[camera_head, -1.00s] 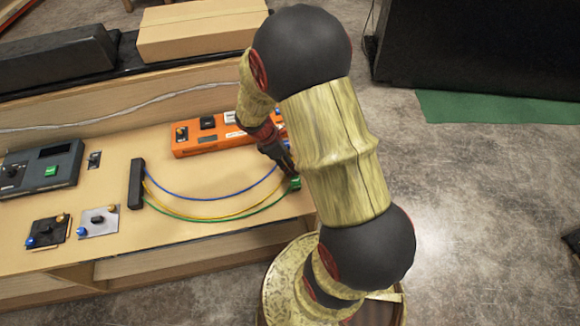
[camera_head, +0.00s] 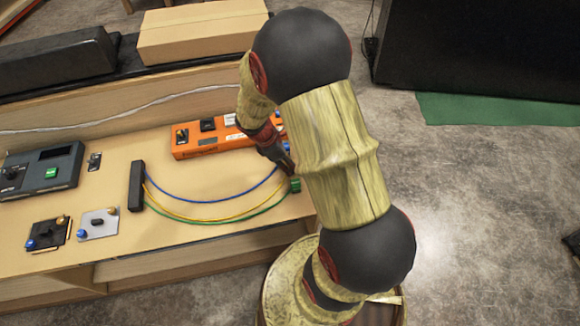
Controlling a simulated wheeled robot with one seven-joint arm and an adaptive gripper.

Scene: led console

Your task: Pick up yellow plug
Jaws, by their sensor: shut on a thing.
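The yellow cable (camera_head: 215,219) curves over the bench from a black block (camera_head: 137,185) and runs toward my fingertips. Its yellow plug is hidden behind my gripper and arm. My gripper (camera_head: 287,168) points down at the right end of the bench, seen from the side, with its fingers close together. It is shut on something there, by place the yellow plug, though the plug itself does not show. I cannot tell whether it is lifted off the bench.
The green plug (camera_head: 295,185) lies close beside my fingertips, on the green cable. A blue cable (camera_head: 215,200) also ends near the gripper. An orange console (camera_head: 205,147) stands behind, a grey console (camera_head: 42,172) at left. Two small switch plates sit at front left.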

